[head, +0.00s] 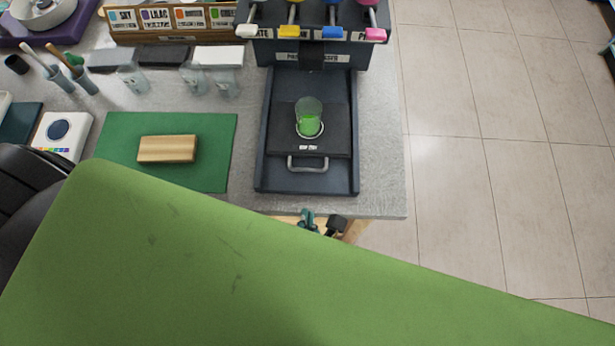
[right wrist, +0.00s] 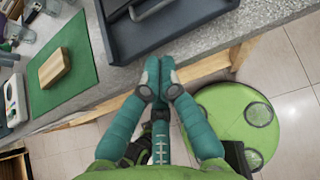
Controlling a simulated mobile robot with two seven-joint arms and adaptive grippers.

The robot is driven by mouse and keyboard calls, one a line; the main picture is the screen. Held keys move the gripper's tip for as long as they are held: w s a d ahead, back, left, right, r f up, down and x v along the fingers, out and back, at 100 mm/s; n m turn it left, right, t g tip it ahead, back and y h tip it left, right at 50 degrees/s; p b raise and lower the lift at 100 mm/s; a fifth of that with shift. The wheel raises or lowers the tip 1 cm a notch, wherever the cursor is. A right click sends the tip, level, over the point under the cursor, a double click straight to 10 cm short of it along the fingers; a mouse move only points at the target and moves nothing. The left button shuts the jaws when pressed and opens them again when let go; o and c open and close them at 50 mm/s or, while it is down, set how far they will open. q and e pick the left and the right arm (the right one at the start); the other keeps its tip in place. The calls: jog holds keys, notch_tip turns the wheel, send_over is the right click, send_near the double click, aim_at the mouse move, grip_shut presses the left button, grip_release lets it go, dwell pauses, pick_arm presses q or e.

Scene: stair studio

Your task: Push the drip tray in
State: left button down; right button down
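The drip tray (head: 335,140) is a dark flat tray with a small white label and a grey metal handle (head: 308,167) on its front. It lies within a dark blue-grey rimmed base (head: 265,170) in front of the dispenser (head: 345,55). A clear cup (head: 309,118) with green liquid stands on it. In the right wrist view the base's corner (right wrist: 125,45) and the handle (right wrist: 145,8) show. My right gripper (head: 318,222) is at the table's front edge, apart from the tray; in the right wrist view its teal fingers (right wrist: 160,72) are together and empty. My left gripper is not visible.
A green mat (head: 215,125) with a wooden block (head: 167,149) lies left of the base. Several clear cups (head: 133,80) stand behind it. A white device (head: 62,135) is at the left. My large green part hides the foreground.

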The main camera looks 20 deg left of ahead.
jog(key=b, duration=0.6)
send_near(308, 185)
jog(key=x, duration=0.4)
jog(key=shift+w+a, duration=0.15)
jog(key=shift+w, duration=0.1)
jog(key=w, duration=0.1)
jog(key=w+b, duration=0.1)
jog(key=w+a, duration=0.1)
jog(key=shift+w+f, duration=0.15)
jog(key=shift+f, duration=0.15)
jog(key=shift+w+a, duration=0.1)
jog(key=shift+w, duration=0.25)
